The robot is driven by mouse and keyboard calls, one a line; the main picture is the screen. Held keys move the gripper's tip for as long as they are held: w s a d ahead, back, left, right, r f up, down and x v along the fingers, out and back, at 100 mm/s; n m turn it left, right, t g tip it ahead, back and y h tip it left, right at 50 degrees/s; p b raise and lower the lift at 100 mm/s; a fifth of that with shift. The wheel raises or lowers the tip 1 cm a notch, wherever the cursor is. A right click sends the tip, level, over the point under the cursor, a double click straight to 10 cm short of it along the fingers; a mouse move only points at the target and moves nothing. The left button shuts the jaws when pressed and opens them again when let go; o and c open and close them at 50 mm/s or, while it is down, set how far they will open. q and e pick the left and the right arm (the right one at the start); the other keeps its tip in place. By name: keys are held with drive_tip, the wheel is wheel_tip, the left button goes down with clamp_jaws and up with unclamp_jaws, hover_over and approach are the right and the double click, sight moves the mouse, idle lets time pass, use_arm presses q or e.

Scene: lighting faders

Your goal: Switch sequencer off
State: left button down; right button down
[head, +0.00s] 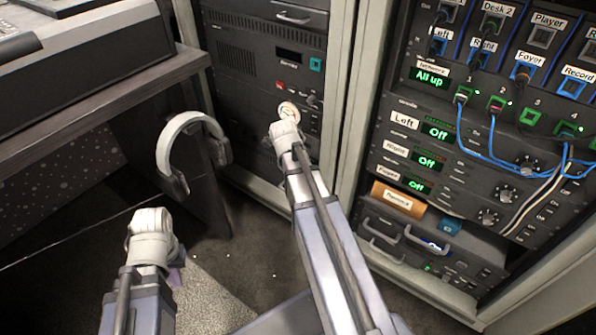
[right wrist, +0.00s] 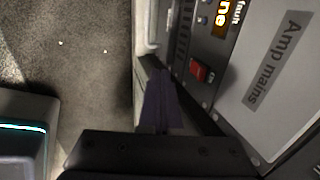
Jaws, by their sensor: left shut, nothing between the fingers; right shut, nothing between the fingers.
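No label reading "sequencer" is legible in either view. A red rocker switch (right wrist: 201,71) sits on a dark panel in the right wrist view, beside an orange lit display (right wrist: 225,18) and a pale plate marked "Amp mains" (right wrist: 276,62). My right gripper (right wrist: 162,98) is shut and empty, its dark fingers pointing toward the panel's edge, apart from the switch in the picture. In the head view my right arm reaches to the middle rack (head: 247,62) and its fingers are hidden. My left gripper (head: 177,273) is shut, low over the floor, mostly hidden by its wrist.
Grey carpet (head: 245,265) is clear between desk and racks.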

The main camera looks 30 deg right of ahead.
drive_tip(key=a+p+v, duration=0.1)
drive_tip(key=p+v, duration=0.6)
drive_tip(key=v, duration=0.2)
drive_tip(key=shift+s+a+f, duration=0.15)
drive_tip(key=shift+s+f, duration=0.05)
drive_tip(key=shift+s, duration=0.15)
drive_tip(key=shift+s, duration=0.1)
